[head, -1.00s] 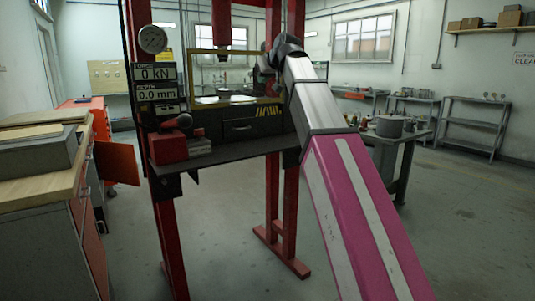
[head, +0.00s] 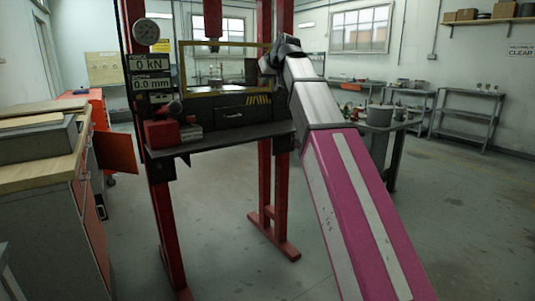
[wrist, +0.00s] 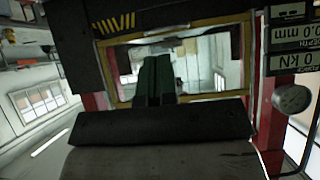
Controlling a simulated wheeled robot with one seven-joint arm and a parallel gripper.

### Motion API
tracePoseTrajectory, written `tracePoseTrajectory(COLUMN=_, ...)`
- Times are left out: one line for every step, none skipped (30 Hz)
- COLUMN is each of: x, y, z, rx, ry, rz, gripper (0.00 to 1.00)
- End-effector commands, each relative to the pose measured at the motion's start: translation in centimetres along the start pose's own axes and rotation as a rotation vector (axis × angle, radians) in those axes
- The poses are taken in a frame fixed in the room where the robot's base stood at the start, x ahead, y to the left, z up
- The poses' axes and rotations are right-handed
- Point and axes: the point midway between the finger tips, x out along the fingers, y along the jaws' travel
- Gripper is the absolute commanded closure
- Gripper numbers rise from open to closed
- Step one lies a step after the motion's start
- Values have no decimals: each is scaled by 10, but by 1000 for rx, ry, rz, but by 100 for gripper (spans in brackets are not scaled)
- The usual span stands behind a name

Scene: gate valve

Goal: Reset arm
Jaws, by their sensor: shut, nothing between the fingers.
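My arm, with a magenta link and a silver link, reaches up in the head view toward the red press (head: 268,150). My gripper's fingers show in the wrist view as two dark green bars (wrist: 156,78) side by side, shut with nothing between them. In that view they stand in front of the press's yellow-framed window (wrist: 108,70). In the head view the wrist is at the right end of the same yellow frame (head: 185,70), and the fingers cannot be made out. I cannot tell how far the fingers are from the frame.
The press carries a dial gauge (head: 146,32), a display reading 0 kN (head: 150,63) and a dark shelf (head: 225,138) with a red block (head: 162,133). A wooden-topped cabinet (head: 35,170) stands at left. A bench with a pot (head: 380,115) is behind my arm. Floor at right is open.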

Motion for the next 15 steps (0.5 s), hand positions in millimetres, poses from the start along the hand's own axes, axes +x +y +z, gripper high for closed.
tracePoseTrajectory(x=6, y=3, z=9, rx=7, ry=-11, rz=3, gripper=100)
tracePoseTrajectory(x=9, y=4, z=12, rx=10, ry=-16, rz=5, gripper=100)
tracePoseTrajectory(x=13, y=6, z=19, rx=16, ry=-25, rz=8, gripper=100)
tracePoseTrajectory(x=17, y=8, z=24, rx=20, ry=-31, rz=10, gripper=100)
tracePoseTrajectory(x=20, y=10, z=29, rx=25, ry=-38, rz=12, gripper=100)
tracePoseTrajectory(x=26, y=12, z=36, rx=31, ry=-48, rz=14, gripper=100)
tracePoseTrajectory(x=30, y=14, z=42, rx=36, ry=-56, rz=16, gripper=100)
tracePoseTrajectory(x=34, y=16, z=48, rx=42, ry=-65, rz=19, gripper=100)
tracePoseTrajectory(x=40, y=19, z=58, rx=49, ry=-77, rz=22, gripper=100)
tracePoseTrajectory(x=45, y=21, z=66, rx=56, ry=-87, rz=25, gripper=100)
tracePoseTrajectory(x=50, y=24, z=74, rx=63, ry=-98, rz=28, gripper=100)
tracePoseTrajectory(x=58, y=27, z=87, rx=74, ry=-115, rz=34, gripper=100)
tracePoseTrajectory(x=64, y=30, z=98, rx=83, ry=-129, rz=38, gripper=100)
tracePoseTrajectory(x=71, y=33, z=109, rx=92, ry=-143, rz=42, gripper=100)
tracePoseTrajectory(x=79, y=38, z=126, rx=105, ry=-164, rz=48, gripper=100)
